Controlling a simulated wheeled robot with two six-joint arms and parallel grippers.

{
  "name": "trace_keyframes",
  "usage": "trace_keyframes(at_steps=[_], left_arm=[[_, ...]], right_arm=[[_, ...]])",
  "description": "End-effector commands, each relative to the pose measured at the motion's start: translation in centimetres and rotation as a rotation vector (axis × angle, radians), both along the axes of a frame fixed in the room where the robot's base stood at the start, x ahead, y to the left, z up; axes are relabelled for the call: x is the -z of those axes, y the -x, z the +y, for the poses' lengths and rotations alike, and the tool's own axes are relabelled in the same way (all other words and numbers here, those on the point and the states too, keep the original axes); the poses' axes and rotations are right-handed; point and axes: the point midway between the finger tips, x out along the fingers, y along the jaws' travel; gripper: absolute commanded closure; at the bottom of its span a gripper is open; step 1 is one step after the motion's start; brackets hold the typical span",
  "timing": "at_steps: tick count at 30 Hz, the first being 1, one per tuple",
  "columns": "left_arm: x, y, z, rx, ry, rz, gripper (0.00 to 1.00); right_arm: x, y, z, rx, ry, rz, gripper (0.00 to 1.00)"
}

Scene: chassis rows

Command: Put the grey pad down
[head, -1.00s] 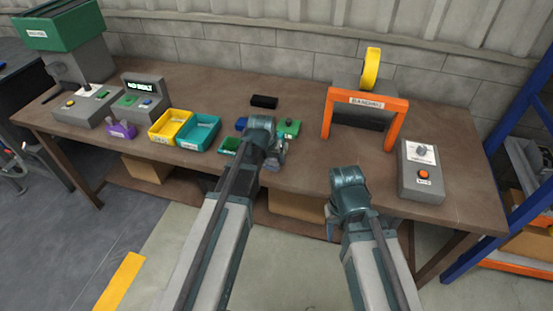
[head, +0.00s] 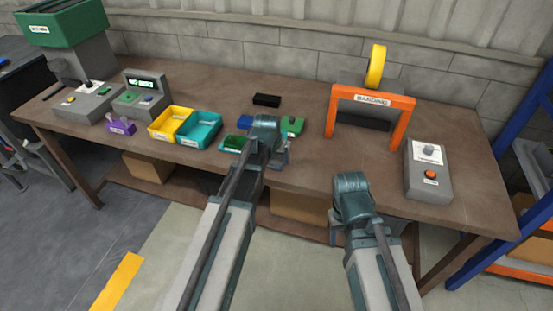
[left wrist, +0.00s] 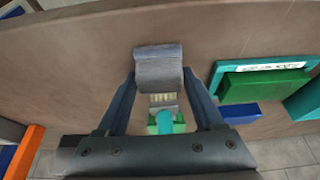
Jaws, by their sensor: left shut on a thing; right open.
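The grey pad (left wrist: 158,68) is a ribbed grey block between the two fingers of my left gripper (left wrist: 160,90) in the left wrist view. The gripper is shut on it, over the brown bench top. In the head view my left gripper (head: 276,158) is over the front part of the bench, and its own wrist mostly hides the pad. I cannot tell whether the pad touches the bench. My right gripper (head: 337,232) is open and empty in front of the bench's front edge.
A green block (left wrist: 262,86) on a teal-framed plate and a blue block (left wrist: 240,112) lie beside the left gripper. A green fixture (head: 292,126) is just behind it. Yellow (head: 170,124) and teal (head: 199,130) bins stand left, the orange banding frame (head: 402,122) right.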

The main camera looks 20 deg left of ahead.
Motion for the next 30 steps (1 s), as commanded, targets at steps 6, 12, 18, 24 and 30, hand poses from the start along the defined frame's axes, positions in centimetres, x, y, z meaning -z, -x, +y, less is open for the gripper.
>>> trace_keyframes(at_steps=[6,12,18,24,30], left_arm=[[0.3,0.0,0.0,0.0,0.0,0.0,0.11],[0.3,0.0,0.0,0.0,0.0,0.0,0.01],[0.2,0.0,0.0,0.0,0.0,0.0,0.01],[-0.8,0.3,0.0,0.0,0.0,0.0,0.01],[-3.1,1.1,0.0,0.0,0.0,0.0,0.01]], right_arm=[[0.3,0.0,0.0,0.0,0.0,0.0,0.5],[0.3,0.0,0.0,0.0,0.0,0.0,0.5],[0.2,0.0,0.0,0.0,0.0,0.0,0.5],[-0.8,0.0,0.0,0.0,0.0,0.0,0.5],[-3.1,0.0,0.0,0.0,0.0,0.0,0.5]])
